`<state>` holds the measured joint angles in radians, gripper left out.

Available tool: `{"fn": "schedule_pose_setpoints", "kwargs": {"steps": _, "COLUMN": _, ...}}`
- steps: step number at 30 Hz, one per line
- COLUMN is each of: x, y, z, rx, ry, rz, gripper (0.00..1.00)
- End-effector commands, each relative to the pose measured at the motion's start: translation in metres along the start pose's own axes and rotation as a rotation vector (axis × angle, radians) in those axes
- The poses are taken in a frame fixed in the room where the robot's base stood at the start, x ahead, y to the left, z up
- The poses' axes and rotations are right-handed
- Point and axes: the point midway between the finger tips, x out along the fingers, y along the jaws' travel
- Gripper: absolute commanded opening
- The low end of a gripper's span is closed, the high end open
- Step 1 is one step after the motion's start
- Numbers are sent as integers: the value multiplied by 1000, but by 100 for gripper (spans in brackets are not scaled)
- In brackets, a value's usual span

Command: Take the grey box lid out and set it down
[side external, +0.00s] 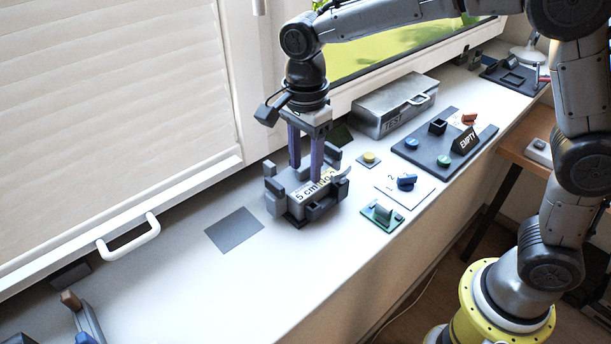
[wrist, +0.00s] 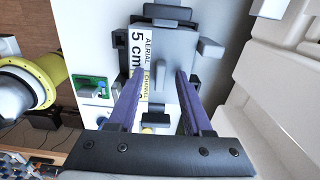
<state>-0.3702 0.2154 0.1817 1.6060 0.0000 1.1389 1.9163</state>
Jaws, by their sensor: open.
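The grey box lid (side external: 308,190) appears to be the grey piece with a white and yellow label reading "5 cm". It sits among the dark grey upright posts of a holder (side external: 325,205). In the wrist view the grey lid (wrist: 172,70) shows the label with "AERIAL" and "CHANNEL". My gripper (side external: 307,172) is above the lid, pointing down, with its two purple fingers apart. In the wrist view my gripper (wrist: 160,76) is open, one finger on each side of the lid. Whether the fingertips touch it I cannot tell.
A dark grey flat square (side external: 234,230) lies left of the holder on the white sill, with bare sill around it. A metal box marked "TEST" (side external: 395,105), a dark board (side external: 445,145) and a green-based piece (side external: 382,214) stand to the right. A white handle (side external: 130,238) projects at left.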

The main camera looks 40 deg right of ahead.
Motion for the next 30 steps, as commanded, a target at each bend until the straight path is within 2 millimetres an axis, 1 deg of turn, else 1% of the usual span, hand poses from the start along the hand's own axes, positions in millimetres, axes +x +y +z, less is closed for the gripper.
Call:
{"fn": "schedule_pose_setpoints", "kwargs": {"steps": 3, "x": 0, "y": 0, "z": 0, "rx": 0, "ry": 0, "rz": 0, "gripper": 50}}
{"fn": "schedule_pose_setpoints", "kwargs": {"steps": 5, "x": 0, "y": 0, "z": 0, "rx": 0, "ry": 0, "rz": 0, "gripper": 39}}
{"fn": "schedule_pose_setpoints", "kwargs": {"steps": 9, "x": 0, "y": 0, "z": 0, "rx": 0, "ry": 0, "rz": 0, "gripper": 14}}
{"fn": "schedule_pose_setpoints", "kwargs": {"steps": 11, "x": -1, "y": 0, "z": 0, "rx": 0, "ry": 0, "rz": 0, "gripper": 3}}
{"fn": "schedule_pose_setpoints", "kwargs": {"steps": 12, "x": -1, "y": 0, "z": 0, "rx": 0, "ry": 0, "rz": 0, "gripper": 0}}
{"fn": "schedule_pose_setpoints", "kwargs": {"steps": 26, "x": -2, "y": 0, "z": 0, "rx": 0, "ry": 0, "rz": -1, "gripper": 0}}
{"fn": "schedule_pose_setpoints", "kwargs": {"steps": 30, "x": -7, "y": -1, "z": 0, "rx": 0, "ry": -1, "rz": -3, "gripper": 0}}
